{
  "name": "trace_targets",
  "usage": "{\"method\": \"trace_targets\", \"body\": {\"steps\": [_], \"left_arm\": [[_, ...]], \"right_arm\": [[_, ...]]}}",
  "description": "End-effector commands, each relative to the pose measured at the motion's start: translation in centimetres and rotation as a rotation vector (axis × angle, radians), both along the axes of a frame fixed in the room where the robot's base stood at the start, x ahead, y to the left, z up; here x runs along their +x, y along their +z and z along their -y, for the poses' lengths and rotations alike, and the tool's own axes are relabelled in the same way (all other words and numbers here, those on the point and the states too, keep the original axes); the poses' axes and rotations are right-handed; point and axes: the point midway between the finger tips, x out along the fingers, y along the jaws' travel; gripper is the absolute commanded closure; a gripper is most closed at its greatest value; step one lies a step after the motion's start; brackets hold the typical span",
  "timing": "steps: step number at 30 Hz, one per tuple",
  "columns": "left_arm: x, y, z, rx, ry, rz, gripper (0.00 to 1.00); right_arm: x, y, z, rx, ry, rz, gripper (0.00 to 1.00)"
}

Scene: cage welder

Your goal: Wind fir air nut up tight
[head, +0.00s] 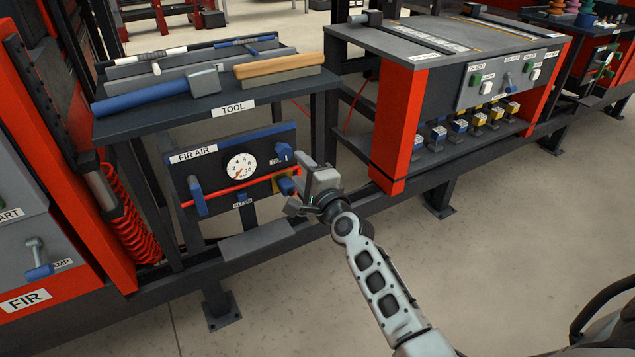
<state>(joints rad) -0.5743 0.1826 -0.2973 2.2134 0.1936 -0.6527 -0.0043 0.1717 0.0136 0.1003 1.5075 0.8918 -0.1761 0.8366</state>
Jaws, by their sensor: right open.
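The FIR AIR panel (205,170) is a dark blue board below the tool shelf. It carries a round white gauge (241,167), a red pipe (225,197) and a blue handle (197,196) at its left. A yellow block-like part (285,186), which may be the air nut, sits at the panel's right end. My right gripper (299,184) is open just right of this yellow part and partly covers it. I cannot tell whether the fingers touch it. My left gripper is out of view.
The TOOL shelf (165,118) above holds a blue-handled hammer (155,95) and a wood-backed brush (280,65). A red-sided control bench (400,125) stands to the right. A coiled red hose (135,222) hangs at left. Floor in front is clear.

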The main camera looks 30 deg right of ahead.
Motion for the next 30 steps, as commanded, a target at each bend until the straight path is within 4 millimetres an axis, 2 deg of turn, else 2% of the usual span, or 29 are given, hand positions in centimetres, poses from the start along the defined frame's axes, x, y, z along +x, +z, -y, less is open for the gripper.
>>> {"method": "trace_targets", "body": {"steps": [1, 6, 12, 30], "left_arm": [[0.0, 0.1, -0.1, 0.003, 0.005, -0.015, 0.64], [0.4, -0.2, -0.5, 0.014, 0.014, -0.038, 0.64], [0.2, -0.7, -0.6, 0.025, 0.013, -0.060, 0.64], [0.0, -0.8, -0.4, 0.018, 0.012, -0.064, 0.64]], "right_arm": [[-1.4, 0.1, 0.1, -0.001, -0.001, -0.003, 0.51], [-4.9, 0.0, 0.2, -0.002, 0.000, -0.003, 0.51], [-7.2, 0.0, 0.3, 0.001, 0.000, -0.001, 0.51], [-7.7, 0.0, 0.3, 0.000, 0.001, 0.000, 0.51]]}}
